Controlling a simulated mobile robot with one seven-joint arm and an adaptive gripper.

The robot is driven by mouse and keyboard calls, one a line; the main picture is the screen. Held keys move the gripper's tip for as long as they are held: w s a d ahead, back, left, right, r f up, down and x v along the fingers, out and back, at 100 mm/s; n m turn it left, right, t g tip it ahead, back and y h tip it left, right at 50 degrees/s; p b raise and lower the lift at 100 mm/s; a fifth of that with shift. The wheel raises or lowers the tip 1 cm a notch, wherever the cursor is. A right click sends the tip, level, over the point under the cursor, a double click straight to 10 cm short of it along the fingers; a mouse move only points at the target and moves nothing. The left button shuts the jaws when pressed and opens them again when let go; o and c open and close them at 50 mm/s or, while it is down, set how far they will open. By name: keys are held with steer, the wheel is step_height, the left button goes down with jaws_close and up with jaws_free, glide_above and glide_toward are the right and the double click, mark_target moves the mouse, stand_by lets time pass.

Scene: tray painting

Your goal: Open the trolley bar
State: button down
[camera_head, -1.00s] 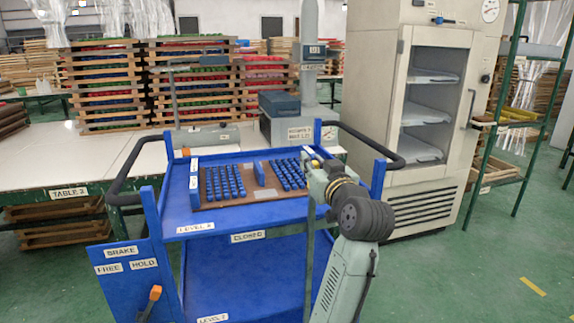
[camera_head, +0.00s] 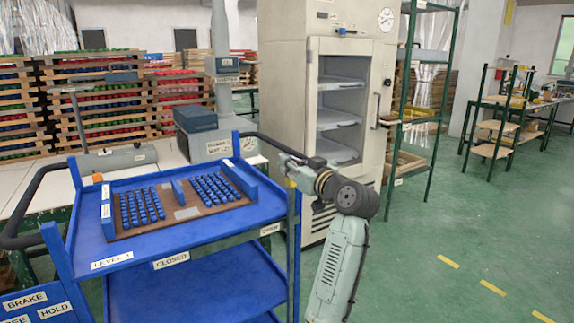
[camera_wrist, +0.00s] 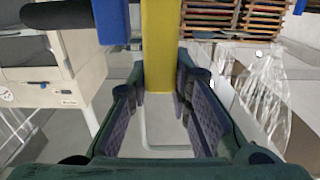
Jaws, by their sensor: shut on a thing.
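The blue trolley (camera_head: 210,232) stands at the left, its front edge bearing the labels CLOSED (camera_head: 171,260) and OPEN (camera_head: 269,229). The upright trolley bar with a yellow grip part (camera_head: 291,184) shows close to the trolley's right front post, past the OPEN label. My gripper (camera_head: 290,164) is at the bar's upper part, small and partly hidden by my arm. In the wrist view the yellow bar (camera_wrist: 161,45) stands between the two fingers of my gripper (camera_wrist: 159,88), which is shut on it.
A board with blue pieces (camera_head: 185,213) lies on the trolley's top level. A cream cabinet (camera_head: 290,75) with shelves stands behind my arm, with a green rack (camera_head: 437,110) beside it. The green floor (camera_head: 470,240) at the right is clear.

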steer(key=shift+w+d, duration=0.1)
steer(key=shift+d, duration=0.15)
steer(key=c, duration=1.6)
jaws_free()
steer(key=shift+o, duration=0.8)
steer(key=v, duration=1.2)
